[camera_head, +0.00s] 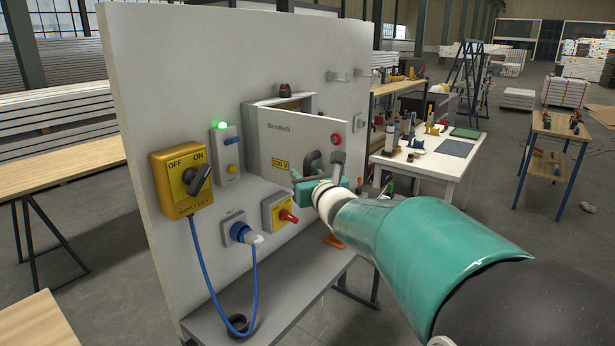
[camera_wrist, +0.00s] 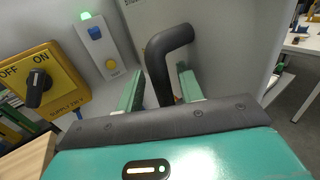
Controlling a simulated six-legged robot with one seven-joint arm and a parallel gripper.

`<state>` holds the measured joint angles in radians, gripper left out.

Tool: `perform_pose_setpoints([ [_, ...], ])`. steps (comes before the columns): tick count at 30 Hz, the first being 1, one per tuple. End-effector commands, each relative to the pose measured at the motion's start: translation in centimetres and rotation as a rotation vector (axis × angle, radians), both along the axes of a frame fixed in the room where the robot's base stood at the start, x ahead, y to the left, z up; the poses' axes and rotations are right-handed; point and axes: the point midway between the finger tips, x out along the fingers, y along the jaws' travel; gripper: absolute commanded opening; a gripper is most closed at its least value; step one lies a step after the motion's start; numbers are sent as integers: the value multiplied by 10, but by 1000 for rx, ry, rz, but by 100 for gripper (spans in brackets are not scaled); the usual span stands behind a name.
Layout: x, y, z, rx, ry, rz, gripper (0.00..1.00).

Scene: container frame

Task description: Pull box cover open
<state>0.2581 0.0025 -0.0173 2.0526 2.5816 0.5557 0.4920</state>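The box cover (camera_head: 292,142) is a grey panel marked "Brindlefit" and "230 V". It stands swung out from the wall panel, with part of the box opening (camera_head: 296,104) showing above and behind it. A black bent handle (camera_wrist: 168,45) is on the cover. My gripper (camera_wrist: 160,88) is at the handle, with one green finger on each side of it. The fingers are apart and some gap shows beside the handle; contact is unclear. In the head view my gripper (camera_head: 322,176) is at the cover's lower right and partly hides the handle.
Left of the cover are a yellow OFF/ON switch box (camera_head: 183,178), a small unit with a lit green lamp (camera_head: 222,126) and a blue plug (camera_head: 240,232) with a cable. A yellow box with a red knob (camera_head: 280,212) sits below. A workbench (camera_head: 455,170) stands behind right.

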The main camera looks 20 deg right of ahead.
Motion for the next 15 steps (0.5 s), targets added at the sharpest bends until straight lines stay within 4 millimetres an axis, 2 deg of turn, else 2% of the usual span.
perform_pose_setpoints([
  [4, -7, 1, 1, 0, 0, 0, 37],
  [7, -19, 0, 1, 0, -1, -1, 37],
  [15, -70, 0, 1, 0, -2, -1, 37],
])
